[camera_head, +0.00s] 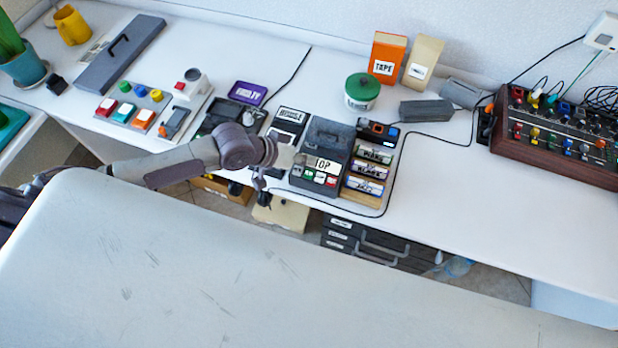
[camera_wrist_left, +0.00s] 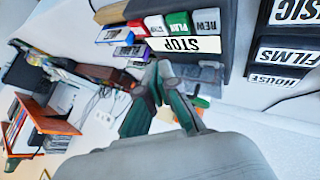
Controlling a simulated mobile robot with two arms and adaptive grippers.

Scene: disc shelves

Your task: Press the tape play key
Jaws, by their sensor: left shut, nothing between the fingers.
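The tape deck (camera_head: 327,136) is a dark box on the white counter with a row of colored keys and a large label, its left part hidden in the head view by my left gripper (camera_head: 297,159). In the left wrist view the label reads STOP (camera_wrist_left: 180,45), upside down. The green play key (camera_wrist_left: 178,22) is between a white REW key (camera_wrist_left: 206,20) and a red-and-white key (camera_wrist_left: 155,25). My left fingers (camera_wrist_left: 160,70) are together and empty, appearing just beyond the label's edge. Contact cannot be told. My right gripper is not in view.
A wooden rack of labelled cassettes (camera_head: 366,172) stands right of the deck. Other cassettes (camera_head: 290,115) lie left of it. A button panel (camera_head: 137,112) and a mixer (camera_head: 560,135) sit farther away. Black cables run over the counter.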

